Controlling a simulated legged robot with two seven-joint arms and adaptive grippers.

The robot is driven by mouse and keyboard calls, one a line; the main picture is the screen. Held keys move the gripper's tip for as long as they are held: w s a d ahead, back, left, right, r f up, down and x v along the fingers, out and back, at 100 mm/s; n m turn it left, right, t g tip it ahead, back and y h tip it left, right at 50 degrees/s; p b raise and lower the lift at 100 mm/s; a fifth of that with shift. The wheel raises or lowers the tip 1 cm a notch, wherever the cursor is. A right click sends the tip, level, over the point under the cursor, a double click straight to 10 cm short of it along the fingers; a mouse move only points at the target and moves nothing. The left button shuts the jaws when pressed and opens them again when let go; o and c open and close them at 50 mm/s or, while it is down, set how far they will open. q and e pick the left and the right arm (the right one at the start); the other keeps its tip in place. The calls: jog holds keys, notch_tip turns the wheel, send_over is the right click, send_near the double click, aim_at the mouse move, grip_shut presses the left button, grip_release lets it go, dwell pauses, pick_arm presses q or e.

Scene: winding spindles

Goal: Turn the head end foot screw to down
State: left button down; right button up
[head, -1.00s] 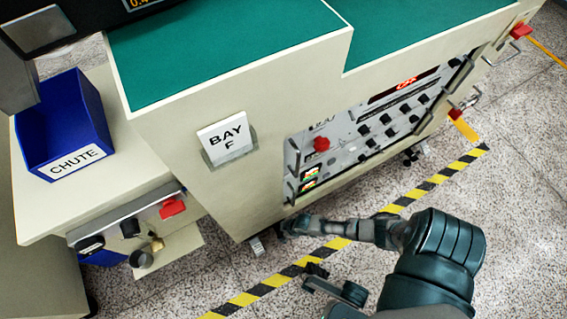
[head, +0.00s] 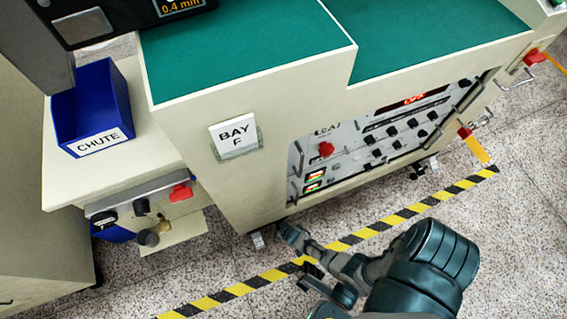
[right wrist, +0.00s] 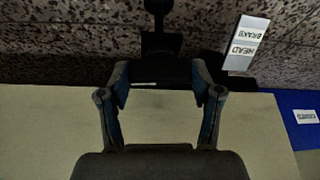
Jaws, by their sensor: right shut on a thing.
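My right gripper (head: 288,234) is low at the near bottom corner of the cream machine (head: 205,140), by a small pale tag (head: 257,240) near the floor. In the right wrist view, the fingers of my right gripper (right wrist: 160,82) are on either side of a dark block with a stem above it, which I take for the head end foot screw (right wrist: 160,45). A white label reading HEAD BRAKE (right wrist: 246,43), upside down, is beside it. The gripped part is hidden in the head view. My left gripper is not in view.
The machine has a green top, a BAY F sign (head: 236,138) and a control panel (head: 380,135). A blue CHUTE bin (head: 92,108) stands on a side table (head: 115,170) at the left. Yellow-black tape (head: 400,215) crosses the speckled floor.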

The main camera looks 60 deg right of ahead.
jog(key=shift+s+a+f+m, duration=0.15)
jog(key=shift+s+a+m, duration=0.05)
jog(key=shift+m, duration=0.6)
jog(key=shift+g+h+b, duration=0.3)
jog(key=o, duration=0.8)
jog(key=shift+o, duration=0.3)
jog(key=shift+d, duration=0.1)
jog(key=shift+w, duration=0.1)
jog(key=v, duration=0.7)
jog(key=shift+r, duration=0.25)
